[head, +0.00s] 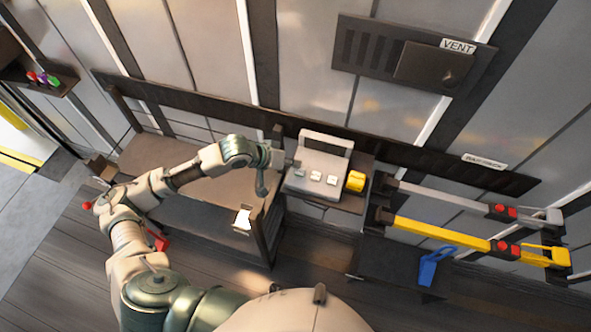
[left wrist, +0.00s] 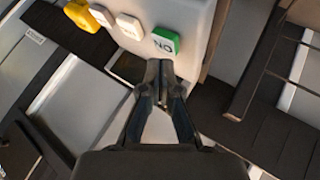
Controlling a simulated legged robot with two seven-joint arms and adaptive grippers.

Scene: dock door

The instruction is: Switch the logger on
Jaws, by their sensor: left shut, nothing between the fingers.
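The logger appears to be a light grey box (head: 325,160) with a handle, on a dark shelf against the wall. Its face has a row of pale buttons (head: 316,176) and a yellow knob (head: 355,181) at the right end. In the left wrist view, the box (left wrist: 190,15) shows a lit-looking green button (left wrist: 166,41) marked ON, upside down, beside white buttons (left wrist: 130,27) and the yellow knob (left wrist: 80,15). My left gripper (head: 288,163) is shut and empty at the box's left end. Its fingertips (left wrist: 160,66) are just below the green button; whether they touch is unclear.
A brown bench (head: 170,160) stands under my left arm. Grey (head: 450,198) and yellow (head: 440,233) bars with red parts, and a blue item (head: 433,266), are at right. A vent panel (head: 412,58) is on the wall above.

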